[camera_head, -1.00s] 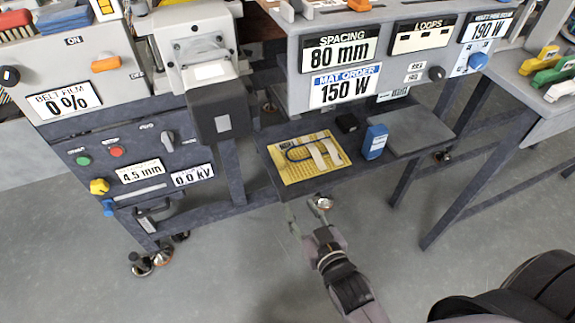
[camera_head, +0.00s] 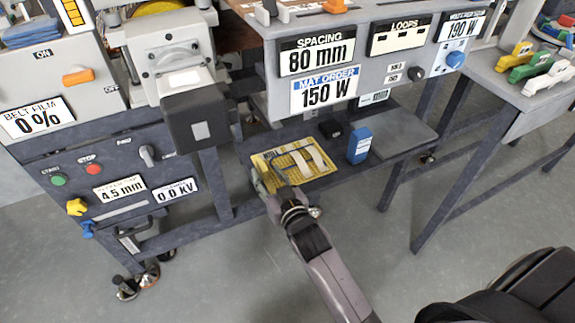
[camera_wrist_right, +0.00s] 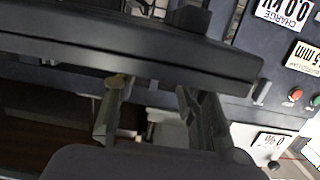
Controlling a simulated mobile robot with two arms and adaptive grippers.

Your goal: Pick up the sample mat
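The sample mat (camera_head: 318,168) is a flat yellow sheet with a printed grid, two pale strips and a blue loop. It lies on the dark shelf below the panel in the head view. My right gripper (camera_head: 266,178) is at the mat's front left corner and covers part of that edge and of the loop. In the right wrist view its two fingers (camera_wrist_right: 155,90) stand apart, with a dark bar across in front of them. I cannot tell whether a finger touches the mat. My left gripper is not in view.
The panel with the 150 W sign (camera_head: 326,90) overhangs the shelf. The floor in front is clear.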

